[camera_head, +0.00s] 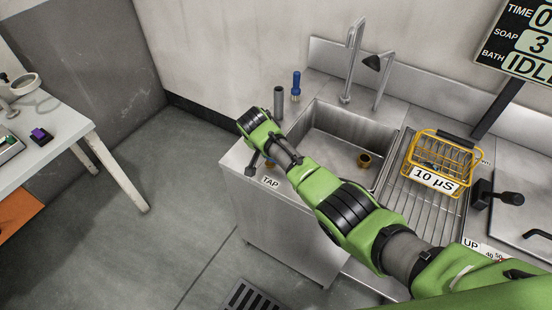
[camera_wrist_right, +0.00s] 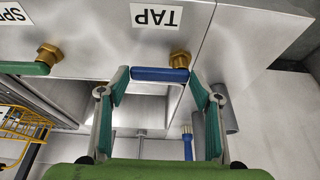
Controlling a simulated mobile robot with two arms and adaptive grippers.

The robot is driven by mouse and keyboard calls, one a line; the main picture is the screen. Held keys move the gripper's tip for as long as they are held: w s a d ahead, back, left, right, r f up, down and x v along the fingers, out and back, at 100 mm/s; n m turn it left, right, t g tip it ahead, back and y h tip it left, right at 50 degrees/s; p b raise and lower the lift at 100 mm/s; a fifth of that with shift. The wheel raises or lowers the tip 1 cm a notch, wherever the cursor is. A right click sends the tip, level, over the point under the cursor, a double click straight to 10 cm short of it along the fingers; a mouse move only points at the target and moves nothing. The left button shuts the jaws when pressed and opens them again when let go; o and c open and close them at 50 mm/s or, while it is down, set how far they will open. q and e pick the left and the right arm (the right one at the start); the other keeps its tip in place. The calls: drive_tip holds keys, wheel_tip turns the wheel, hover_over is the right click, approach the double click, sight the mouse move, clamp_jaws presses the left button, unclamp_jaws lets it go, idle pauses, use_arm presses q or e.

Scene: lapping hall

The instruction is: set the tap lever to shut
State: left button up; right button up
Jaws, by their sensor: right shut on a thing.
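The tap lever (camera_wrist_right: 160,75) is a blue bar on a brass fitting (camera_wrist_right: 180,60), beneath the upside-down TAP label (camera_wrist_right: 156,16) in the right wrist view. It points left from the fitting, roughly along the sink's front edge. My right gripper (camera_wrist_right: 161,77) is shut on the lever, with one finger at each end of it. In the head view, the TAP label (camera_head: 270,182) is on the sink unit's front left, and my right arm hides most of the gripper and lever. My left gripper is not in view.
A grey cylinder (camera_head: 278,102) and blue brush (camera_head: 296,86) stand behind the gripper. A yellow wire basket (camera_head: 440,158) is on the drainer.

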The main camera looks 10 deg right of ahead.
drive_tip(key=o, duration=1.6)
drive_tip(key=v, duration=1.2)
drive_tip(key=shift+w+d, duration=0.1)
